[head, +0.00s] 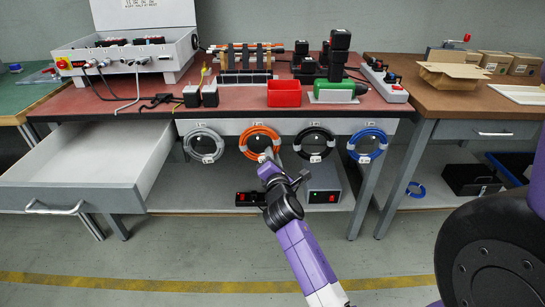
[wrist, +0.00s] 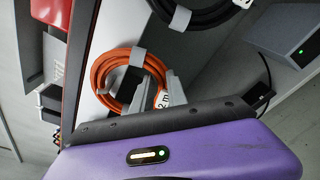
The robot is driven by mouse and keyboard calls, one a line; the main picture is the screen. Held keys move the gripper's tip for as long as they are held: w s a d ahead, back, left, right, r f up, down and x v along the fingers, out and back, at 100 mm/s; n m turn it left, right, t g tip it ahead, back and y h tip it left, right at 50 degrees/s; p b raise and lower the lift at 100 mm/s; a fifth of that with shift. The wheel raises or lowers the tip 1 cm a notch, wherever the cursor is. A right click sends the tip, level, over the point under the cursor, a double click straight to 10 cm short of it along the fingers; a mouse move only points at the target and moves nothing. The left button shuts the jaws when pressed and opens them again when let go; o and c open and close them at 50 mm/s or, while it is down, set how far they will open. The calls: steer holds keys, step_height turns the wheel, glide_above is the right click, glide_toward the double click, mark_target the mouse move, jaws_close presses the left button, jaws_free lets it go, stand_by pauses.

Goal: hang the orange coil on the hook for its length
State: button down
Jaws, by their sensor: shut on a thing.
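The orange coil (head: 260,131) is at the second position from the left on the white panel under the red table's front edge. It lies against a hook there, and a label beside it reads "2 m" in the wrist view (wrist: 162,99).
A grey coil (head: 189,150) hangs to the left; a black coil (head: 333,144) and a blue coil (head: 383,143) hang to the right. An open drawer (head: 90,195) juts out at left. A grey box (head: 325,185) stands on the lower shelf.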

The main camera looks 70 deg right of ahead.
steer(key=c, duration=1.2)
jaws_free()
steer(key=shift+c, duration=0.2)
steer(key=p+v, duration=0.1)
steer(key=v, duration=0.6)
steer(key=shift+s+a+p, duration=0.2)
steer(key=shift+a+p, duration=0.15)
